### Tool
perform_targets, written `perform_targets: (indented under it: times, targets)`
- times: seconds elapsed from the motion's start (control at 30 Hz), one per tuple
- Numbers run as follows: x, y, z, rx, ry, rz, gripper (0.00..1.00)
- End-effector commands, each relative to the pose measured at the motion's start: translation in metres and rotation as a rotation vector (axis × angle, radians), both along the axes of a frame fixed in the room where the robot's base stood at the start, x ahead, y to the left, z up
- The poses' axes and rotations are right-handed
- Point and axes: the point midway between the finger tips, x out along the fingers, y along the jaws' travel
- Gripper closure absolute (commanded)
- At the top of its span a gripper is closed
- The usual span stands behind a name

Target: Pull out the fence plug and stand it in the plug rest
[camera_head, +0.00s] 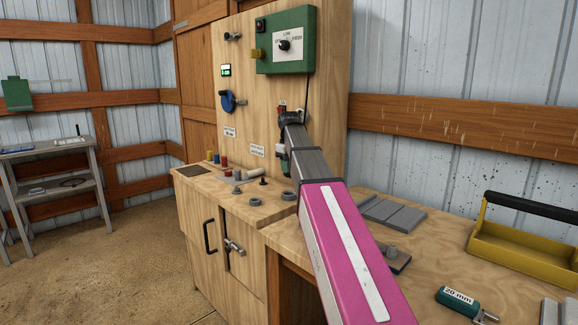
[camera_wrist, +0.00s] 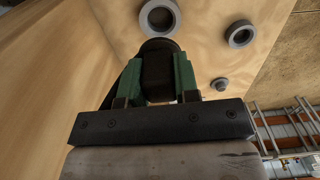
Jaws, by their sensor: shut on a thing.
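My gripper (camera_wrist: 159,78) points down over the wooden counter, close in front of the upright panel. Its green fingers are shut on a dark, rounded plug (camera_wrist: 157,68), which looks like the fence plug. In the head view my arm mostly hides the hand, and only part of the gripper (camera_head: 284,160) shows. In the wrist view a grey ring (camera_wrist: 160,17) lies on the counter just beyond the plug, apart from it as far as I can see. I cannot tell which counter fitting is the plug rest. A green box (camera_head: 286,42) with a dial is on the panel.
More grey rings (camera_head: 255,201) and a dark peg (camera_head: 263,181) stand on the counter. Coloured cylinders (camera_head: 217,158) are at its back left. A black cord (camera_head: 306,88) hangs below the green box.

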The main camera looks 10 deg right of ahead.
Motion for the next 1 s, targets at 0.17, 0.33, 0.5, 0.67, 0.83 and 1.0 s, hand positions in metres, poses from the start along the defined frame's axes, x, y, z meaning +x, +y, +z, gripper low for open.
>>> perform_targets:
  times: [0.17, 0.33, 0.5, 0.67, 0.83, 1.0]
  targets:
    - [-0.001, 0.0, -0.014, -0.001, 0.001, 0.0, 1.0]
    - [-0.001, 0.0, -0.029, 0.0, 0.0, 0.0, 1.0]
    - [-0.001, 0.0, -0.041, 0.0, 0.0, 0.001, 1.0]
    - [0.0, 0.0, -0.048, -0.001, -0.001, 0.001, 1.0]
    - [0.0, 0.0, -0.05, 0.0, -0.001, 0.001, 1.0]
    - [0.0, 0.0, -0.05, 0.0, -0.001, 0.001, 1.0]
